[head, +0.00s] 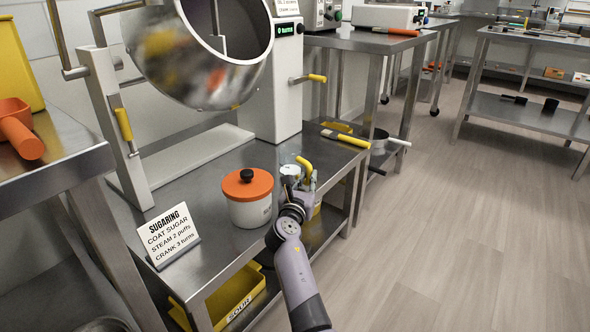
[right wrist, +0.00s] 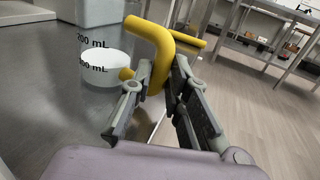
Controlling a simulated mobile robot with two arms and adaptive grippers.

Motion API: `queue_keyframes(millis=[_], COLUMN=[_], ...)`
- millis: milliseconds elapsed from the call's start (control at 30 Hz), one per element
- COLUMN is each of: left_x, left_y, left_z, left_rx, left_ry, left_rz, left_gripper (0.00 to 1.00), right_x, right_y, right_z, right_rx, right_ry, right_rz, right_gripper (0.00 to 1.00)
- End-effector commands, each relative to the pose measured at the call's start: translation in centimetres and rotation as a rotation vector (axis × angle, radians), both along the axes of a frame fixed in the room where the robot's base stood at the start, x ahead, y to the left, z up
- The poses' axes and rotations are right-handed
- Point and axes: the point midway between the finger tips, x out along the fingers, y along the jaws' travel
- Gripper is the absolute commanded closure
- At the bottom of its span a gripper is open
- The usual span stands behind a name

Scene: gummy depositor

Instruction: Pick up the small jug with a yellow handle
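The small jug (head: 289,171) is clear, with white contents and a yellow handle (head: 305,164), and is near the front right of the steel table. In the right wrist view the jug (right wrist: 97,45) shows volume marks, and its bent yellow handle (right wrist: 152,43) runs down between the fingers. My right gripper (head: 303,184) is at the handle. In the wrist view the fingers (right wrist: 160,85) are narrowed and appear to touch the handle on both sides. Whether the jug is lifted is unclear. My left gripper is not in view.
A white pot with an orange lid (head: 248,188) stands just left of the jug. A sugaring sign (head: 170,237) is at the front left. The panning drum (head: 220,60) is behind. A yellow-handled tool (head: 346,138) lies at the table's right end. Open floor (head: 450,230) is to the right.

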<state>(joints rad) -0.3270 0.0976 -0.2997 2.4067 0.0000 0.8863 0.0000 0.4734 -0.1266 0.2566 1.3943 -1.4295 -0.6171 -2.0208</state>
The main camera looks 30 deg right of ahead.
Motion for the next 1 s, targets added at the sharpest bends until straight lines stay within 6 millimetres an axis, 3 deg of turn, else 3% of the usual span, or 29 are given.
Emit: queue_keyframes(millis=[200,800,1000], left_x=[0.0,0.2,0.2], left_y=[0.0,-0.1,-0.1], left_z=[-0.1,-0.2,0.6], left_rx=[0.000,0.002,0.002], left_ry=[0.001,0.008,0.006], left_rz=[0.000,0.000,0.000], left_gripper=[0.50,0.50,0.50], right_x=[0.0,0.0,0.0], right_y=[0.0,0.0,0.0], right_z=[0.0,0.1,1.3], right_rx=[0.000,-0.001,-0.001], right_ry=[0.000,-0.001,-0.003], right_rz=[0.000,0.000,-0.001], right_gripper=[1.00,1.00,1.00])
